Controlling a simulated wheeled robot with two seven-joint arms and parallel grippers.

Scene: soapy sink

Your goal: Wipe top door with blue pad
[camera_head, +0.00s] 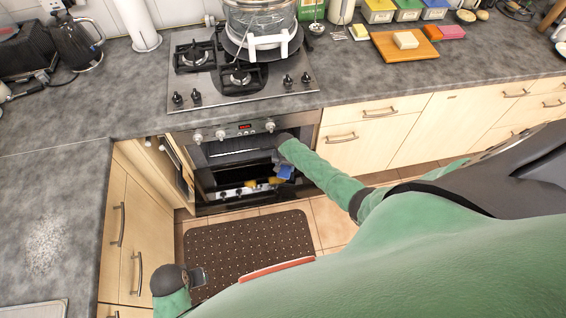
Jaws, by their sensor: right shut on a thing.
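The oven (208,176) is built in under the hob, with a dark glass front below its knob panel (238,130). The upper door (222,157) is at the top of that front; its exact edges are hard to make out. My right gripper (284,163) is at the right side of the oven front, shut on the blue pad (287,171). The pad is close to the dark glass, but I cannot tell if it touches. My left gripper (198,278) is low at the left, over the floor mat, away from the oven; its jaws are too small to read.
A dotted brown mat (250,248) lies on the floor before the oven. A large pot (262,22) stands on the hob (196,85). A kettle (76,42) is at the back left.

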